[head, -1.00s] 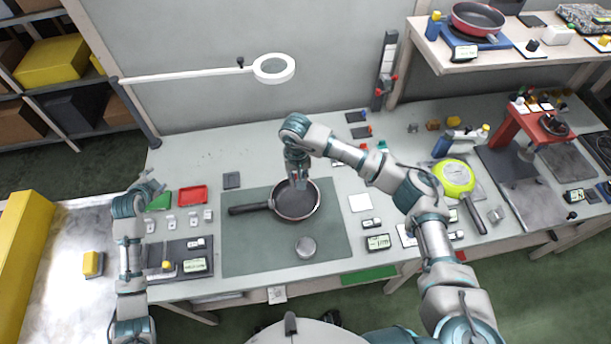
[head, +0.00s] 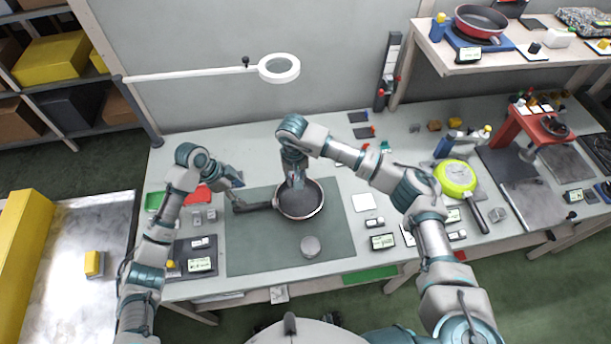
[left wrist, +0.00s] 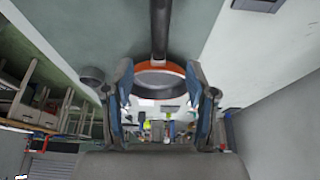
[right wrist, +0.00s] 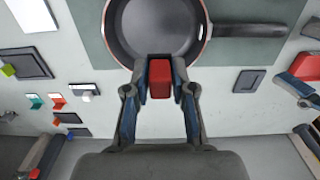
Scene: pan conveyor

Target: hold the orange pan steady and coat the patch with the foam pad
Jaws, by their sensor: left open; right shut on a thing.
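The pan (head: 301,211) sits on the grey-green mat with its dark handle (head: 252,206) pointing left; its orange outside shows in the left wrist view (left wrist: 160,80). My left gripper (head: 235,181) is open just above and behind the handle's end. In the left wrist view the handle (left wrist: 160,30) lines up between its spread fingers, with nothing held. My right gripper (head: 297,183) is over the back of the pan, shut on a red block (right wrist: 181,76), apparently the foam pad. The pan's interior (right wrist: 155,25) is dark; no patch can be made out.
A round grey puck (head: 310,246) stands on the mat (head: 260,258) in front of the pan. A red tray (head: 198,196) and small blocks lie left, near my left arm. A magnifier lamp (head: 279,68) hangs behind. A lime pan (head: 456,178) is at the right.

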